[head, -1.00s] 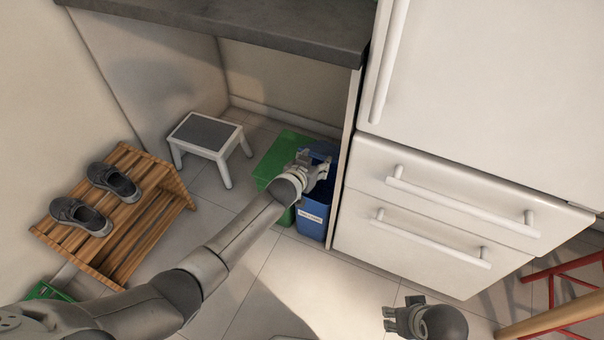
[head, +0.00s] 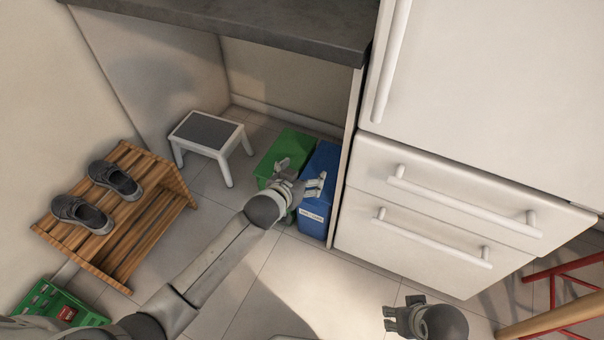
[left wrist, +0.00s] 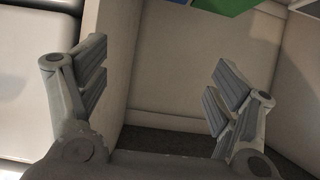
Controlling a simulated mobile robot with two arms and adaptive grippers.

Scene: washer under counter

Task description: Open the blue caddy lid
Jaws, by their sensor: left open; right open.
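The blue caddy (head: 313,218) stands on the floor under the counter, beside the white drawer unit, with a pale label on its front. Its top (head: 325,158) looks like a flat, closed blue surface. My left gripper (head: 298,174) is open and empty, over the front of the blue and green caddies; I cannot tell whether it touches either. In the left wrist view its spread fingers (left wrist: 158,60) have nothing between them. A sliver of blue shows at that view's top edge. My right gripper (head: 404,312) is open and empty at lower right, far from the caddy.
A green caddy (head: 288,146) stands close on the left of the blue one. The drawer unit (head: 440,205) and a panel bound the right; the counter (head: 230,22) overhangs. A step stool (head: 207,134), shoe rack (head: 125,225) and green crate (head: 55,305) stand left.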

